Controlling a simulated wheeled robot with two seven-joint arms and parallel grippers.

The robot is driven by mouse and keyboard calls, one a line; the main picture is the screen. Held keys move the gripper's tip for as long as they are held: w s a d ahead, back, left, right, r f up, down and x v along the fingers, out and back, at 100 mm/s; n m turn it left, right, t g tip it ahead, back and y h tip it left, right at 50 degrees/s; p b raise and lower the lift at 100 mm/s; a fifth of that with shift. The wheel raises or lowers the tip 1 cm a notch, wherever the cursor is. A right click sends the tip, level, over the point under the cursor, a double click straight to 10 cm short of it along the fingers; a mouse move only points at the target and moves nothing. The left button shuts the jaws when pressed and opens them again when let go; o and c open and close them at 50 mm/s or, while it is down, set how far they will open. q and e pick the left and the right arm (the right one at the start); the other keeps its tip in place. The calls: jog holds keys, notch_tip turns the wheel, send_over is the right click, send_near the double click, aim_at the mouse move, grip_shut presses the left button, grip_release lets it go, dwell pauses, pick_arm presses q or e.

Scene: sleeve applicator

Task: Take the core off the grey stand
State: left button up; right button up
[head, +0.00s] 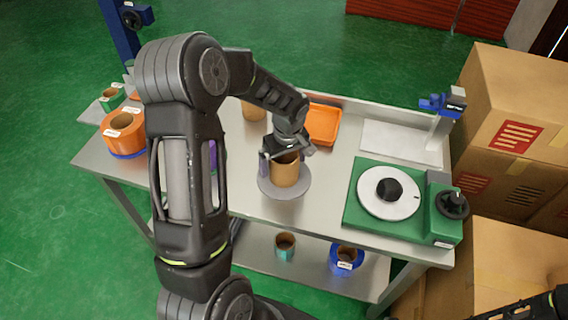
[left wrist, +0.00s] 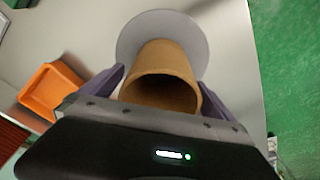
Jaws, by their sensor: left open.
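The core (head: 285,172) is a brown cardboard tube standing upright on the round grey stand (head: 300,188) near the front of the table. In the left wrist view the core (left wrist: 165,62) shows its open end toward the camera, with the grey stand (left wrist: 135,32) behind it. My left gripper (head: 283,153) is above the core. Its two fingers (left wrist: 162,88) are open, one on each side of the tube's upper part. I cannot tell whether either finger touches it. My right gripper is not in view; only a dark arm part shows at the bottom right corner.
A green machine (head: 352,215) with a white disc stands right of the stand. An orange tray (head: 323,124) lies behind. Another brown tube (head: 253,111) stands at the back. Orange and green rolls are at the left. Cardboard boxes (head: 520,110) are at the right. A lower shelf holds two rolls.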

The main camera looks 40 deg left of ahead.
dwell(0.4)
pick_arm(q)
jog(key=c, duration=1.5)
jog(key=shift+r, duration=0.1)
notch_tip(320, 180, up, 10)
jog(key=shift+f+b, duration=0.1)
jog(key=shift+b, duration=0.7)
